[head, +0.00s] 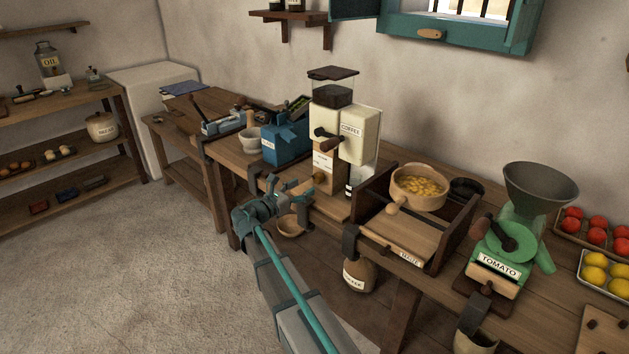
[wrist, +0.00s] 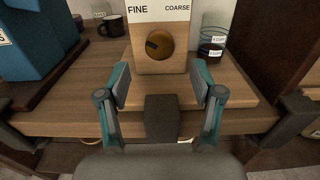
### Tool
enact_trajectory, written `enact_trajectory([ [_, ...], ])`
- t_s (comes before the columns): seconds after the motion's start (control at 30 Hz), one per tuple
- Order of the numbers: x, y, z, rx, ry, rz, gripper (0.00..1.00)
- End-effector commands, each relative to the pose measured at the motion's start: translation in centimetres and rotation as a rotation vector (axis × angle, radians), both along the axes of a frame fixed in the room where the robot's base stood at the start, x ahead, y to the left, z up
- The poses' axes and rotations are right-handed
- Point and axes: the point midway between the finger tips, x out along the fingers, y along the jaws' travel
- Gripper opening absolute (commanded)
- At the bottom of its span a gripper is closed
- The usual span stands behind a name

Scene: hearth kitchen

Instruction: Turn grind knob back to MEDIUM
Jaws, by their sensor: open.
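The grind knob (wrist: 159,44) is a round brown wooden dial on the front of the coffee grinder, below a white plate (wrist: 158,10) marked FINE on the left and COARSE on the right. A dark mark shows on the left part of the knob. In the head view the cream coffee grinder (head: 358,124) stands on the bench, with the knob (head: 319,177) low on its front. My gripper (wrist: 159,84) is open and empty in front of the knob, its two fingers apart on either side and below it. It also shows in the head view (head: 300,186).
A blue box (wrist: 38,45) stands to the left of the grinder. A wooden tray holds a bowl of yellow pieces (head: 418,187) to the right, near the green tomato mill (head: 512,240).

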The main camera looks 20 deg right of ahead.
Motion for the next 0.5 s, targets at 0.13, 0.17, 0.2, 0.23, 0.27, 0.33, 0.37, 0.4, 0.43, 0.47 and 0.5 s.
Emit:
enact_trajectory([
  [0.13, 1.1, -2.6, 0.1, 0.0, -0.001, -0.002, 0.66],
  [0.17, 1.3, -3.0, 0.1, 0.0, -0.001, -0.002, 0.66],
  [0.2, 1.5, -3.6, 0.1, 0.0, -0.001, -0.003, 0.66],
  [0.23, 1.6, -4.0, 0.0, 0.001, -0.001, -0.002, 0.66],
  [0.27, 1.8, -4.3, 0.0, 0.001, -0.001, -0.001, 0.66],
  [0.33, 2.1, -5.0, 0.0, 0.002, -0.002, -0.001, 0.66],
  [0.37, 2.1, -5.3, 0.0, 0.002, -0.002, -0.001, 0.66],
  [0.4, 2.2, -5.6, 0.0, 0.002, -0.002, -0.001, 0.66],
  [0.43, 2.3, -5.8, 0.0, 0.002, -0.002, -0.001, 0.66],
  [0.47, 2.3, -5.9, 0.0, 0.002, -0.002, -0.001, 0.66],
  [0.5, 2.4, -6.0, 0.0, 0.002, -0.001, 0.0, 0.66],
])
